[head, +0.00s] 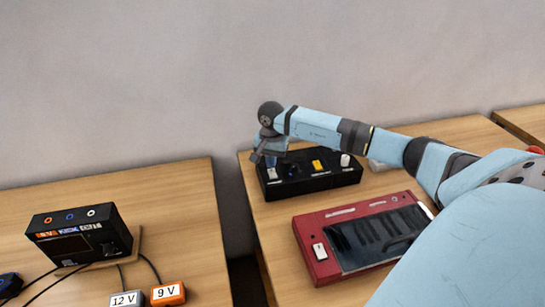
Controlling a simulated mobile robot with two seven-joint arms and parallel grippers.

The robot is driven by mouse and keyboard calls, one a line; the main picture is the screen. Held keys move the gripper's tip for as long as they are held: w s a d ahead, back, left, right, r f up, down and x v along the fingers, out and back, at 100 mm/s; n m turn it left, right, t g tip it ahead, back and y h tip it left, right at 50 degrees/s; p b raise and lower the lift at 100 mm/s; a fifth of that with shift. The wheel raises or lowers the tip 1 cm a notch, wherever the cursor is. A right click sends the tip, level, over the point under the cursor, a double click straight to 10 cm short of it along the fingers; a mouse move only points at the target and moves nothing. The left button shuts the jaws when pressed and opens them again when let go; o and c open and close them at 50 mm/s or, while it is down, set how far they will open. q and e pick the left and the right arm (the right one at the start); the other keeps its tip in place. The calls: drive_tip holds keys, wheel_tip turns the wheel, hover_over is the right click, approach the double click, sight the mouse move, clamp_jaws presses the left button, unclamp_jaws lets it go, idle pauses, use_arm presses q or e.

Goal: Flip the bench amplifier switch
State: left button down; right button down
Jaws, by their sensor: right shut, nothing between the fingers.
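A black box (335,179) with several coloured controls on its top stands on the right-hand table. A yellow control (319,166) and a white one (345,160) show clearly. A red unit (312,252) with a dark panel and a white switch (320,251) lies in front of it. I see no readable label that tells which is the bench amplifier. My right gripper (268,158) is shut and empty, over the left end of the black box, and partly hides the controls there. I cannot tell whether it touches them. My left gripper is out of view.
On the left table (170,205) stand another black box (85,238) with cables, a grey 12 V block (126,299) and an orange 9 V block (168,294). A dark gap separates the tables. My right arm covers much of the right-hand table.

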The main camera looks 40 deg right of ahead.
drive_tip(key=shift+f+b, duration=0.9)
drive_tip(key=shift+f, duration=0.2)
idle(0.4)
drive_tip(key=shift+s, duration=0.1)
drive_tip(key=shift+r+p, duration=0.55)
drive_tip(key=shift+r, duration=0.3)
drive_tip(key=shift+r+p, duration=1.2)
drive_tip(key=shift+r, duration=1.45)
